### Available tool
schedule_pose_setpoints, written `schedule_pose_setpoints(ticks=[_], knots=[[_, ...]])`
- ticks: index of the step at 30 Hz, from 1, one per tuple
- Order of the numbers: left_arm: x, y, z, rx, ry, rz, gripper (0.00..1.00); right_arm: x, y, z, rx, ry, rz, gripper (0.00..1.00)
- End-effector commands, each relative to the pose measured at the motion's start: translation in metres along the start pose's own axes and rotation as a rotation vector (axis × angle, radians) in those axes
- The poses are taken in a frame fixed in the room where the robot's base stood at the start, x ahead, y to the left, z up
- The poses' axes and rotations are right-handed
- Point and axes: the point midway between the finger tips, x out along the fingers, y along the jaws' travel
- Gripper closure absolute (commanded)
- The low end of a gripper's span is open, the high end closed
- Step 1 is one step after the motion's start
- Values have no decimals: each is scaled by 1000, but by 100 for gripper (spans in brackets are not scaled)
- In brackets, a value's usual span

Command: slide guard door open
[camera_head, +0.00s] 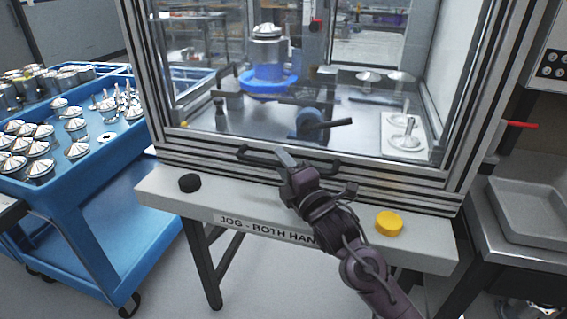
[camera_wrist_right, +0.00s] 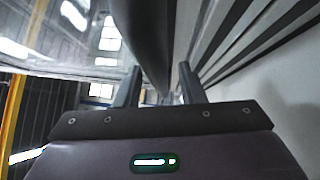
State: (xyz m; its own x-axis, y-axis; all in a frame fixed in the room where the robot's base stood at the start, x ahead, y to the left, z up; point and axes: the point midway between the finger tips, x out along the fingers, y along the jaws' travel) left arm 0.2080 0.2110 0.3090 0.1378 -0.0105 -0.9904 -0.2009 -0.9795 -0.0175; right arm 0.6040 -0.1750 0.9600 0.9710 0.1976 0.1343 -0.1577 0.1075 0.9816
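The guard door is a clear panel in a ribbed aluminium frame (camera_head: 185,150) on the front of the machine enclosure, and it looks closed. A dark bar handle (camera_head: 256,158) runs along its lower rail. My right gripper (camera_head: 288,160) is at the middle of this handle and hides part of it. In the right wrist view the two fingers (camera_wrist_right: 160,85) stand apart, with the dark handle (camera_wrist_right: 150,35) running between them. A gap seems to show beside the handle, so the fingers do not look closed on it. My left gripper is not in view.
A ledge below the door carries a black button (camera_head: 189,183) and a yellow button (camera_head: 389,223). A blue cart (camera_head: 100,175) with metal parts stands at the left. A grey tray (camera_head: 525,212) lies at the right. Behind the panel are a blue fixture (camera_head: 268,86) and white plate (camera_head: 392,128).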

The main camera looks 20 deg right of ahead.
Motion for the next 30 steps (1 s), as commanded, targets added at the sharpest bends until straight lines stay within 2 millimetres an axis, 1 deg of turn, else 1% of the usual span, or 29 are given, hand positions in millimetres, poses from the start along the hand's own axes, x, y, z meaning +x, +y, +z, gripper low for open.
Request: schedule_pose_setpoints(ticks=[8, 11, 15, 17, 26, 30], knots=[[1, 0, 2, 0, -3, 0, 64, 2, 0, 0, 1, 0, -1, 64], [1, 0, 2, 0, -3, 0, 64, 2, 0, 0, 1, 0, -1, 76], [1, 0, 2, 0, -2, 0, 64, 2, 0, 0, 1, 0, -1, 94], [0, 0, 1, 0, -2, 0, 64, 2, 0, 0, 1, 0, -1, 100], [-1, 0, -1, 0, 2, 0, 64, 2, 0, 0, 1, 0, -1, 100], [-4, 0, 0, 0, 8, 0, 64, 6, 9, 2, -1, -1, 1, 100]])
